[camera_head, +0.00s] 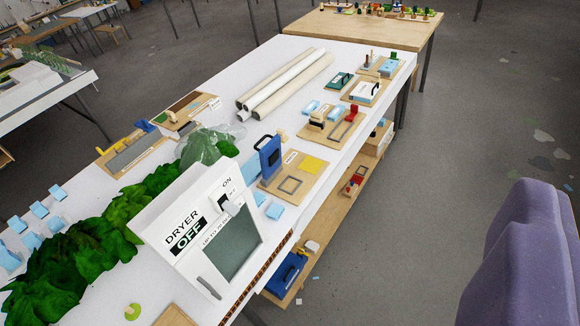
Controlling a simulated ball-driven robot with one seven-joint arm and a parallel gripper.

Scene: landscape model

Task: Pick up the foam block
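I cannot tell for sure which thing is the foam block. Several small light blue blocks lie on the white table (215,130). One light blue block (275,211) lies beside the white dryer box, and another (310,107) lies near the wooden boards. More light blue blocks (40,210) lie at the far left, beyond the green leaves. My gripper is not in view.
A white box marked DRYER (200,232) stands on the near table, with green leaves (85,240) left of it. White rolls (285,85) lie behind. Boards with tools line the right edge. A purple padded shape (525,255) fills the lower right. Grey floor (480,110) is open right of the table.

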